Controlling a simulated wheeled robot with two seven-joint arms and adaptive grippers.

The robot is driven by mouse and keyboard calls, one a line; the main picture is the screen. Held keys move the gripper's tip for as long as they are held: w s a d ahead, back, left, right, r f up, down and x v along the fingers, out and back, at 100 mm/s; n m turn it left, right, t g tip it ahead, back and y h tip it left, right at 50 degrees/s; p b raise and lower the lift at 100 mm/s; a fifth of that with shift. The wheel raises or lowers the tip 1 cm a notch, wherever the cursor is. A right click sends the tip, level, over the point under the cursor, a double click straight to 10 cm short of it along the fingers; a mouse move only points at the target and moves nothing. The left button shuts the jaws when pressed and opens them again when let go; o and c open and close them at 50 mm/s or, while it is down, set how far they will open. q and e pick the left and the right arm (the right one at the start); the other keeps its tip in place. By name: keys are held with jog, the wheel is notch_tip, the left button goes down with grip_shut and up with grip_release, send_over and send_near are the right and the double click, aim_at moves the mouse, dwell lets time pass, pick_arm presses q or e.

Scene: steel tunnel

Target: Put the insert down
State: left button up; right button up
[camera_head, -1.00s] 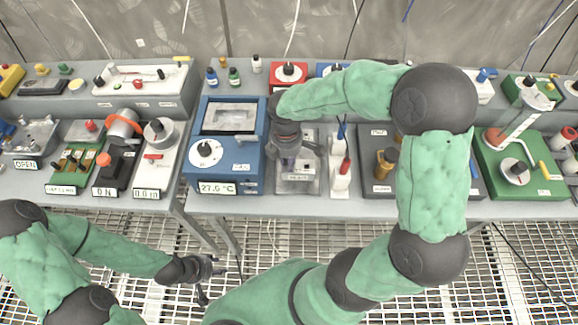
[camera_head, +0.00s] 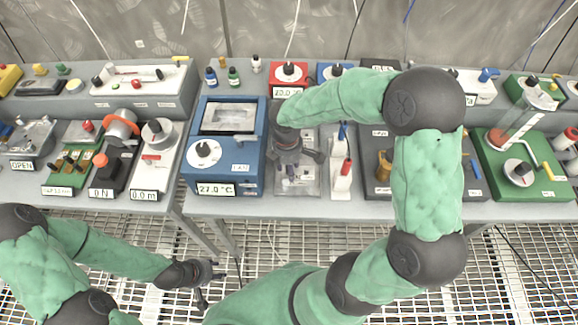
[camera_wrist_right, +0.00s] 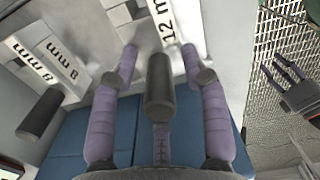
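My right gripper (camera_head: 292,166) hangs over a small grey fixture (camera_head: 311,186) right of the blue box. In the right wrist view its purple-grey fingers (camera_wrist_right: 160,65) are spread. A dark cylindrical handle (camera_wrist_right: 159,100), apparently the insert's, stands between them with gaps at both sides. Its lower end is hidden. A "12 mm" label (camera_wrist_right: 163,20) lies just beyond it. A second dark handle (camera_wrist_right: 40,114) stands at the left near "8 mm" labels (camera_wrist_right: 45,62). My left gripper (camera_head: 208,284) is open and empty over the floor grating, below the table edge.
The blue box (camera_head: 223,150) reading 27.0 °C stands close on the left. A white stand (camera_head: 341,182) with a red part is close on the right. A green device (camera_head: 521,165) stands farther right. The grey table's front strip (camera_head: 330,208) is clear.

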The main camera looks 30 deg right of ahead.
jog(key=r+p, duration=0.2)
jog(key=r, duration=0.4)
jog(key=r+p, duration=0.2)
jog(key=r, duration=0.4)
jog(key=shift+w+a+r, duration=0.15)
jog(key=shift+w, duration=0.05)
dwell(0.8)
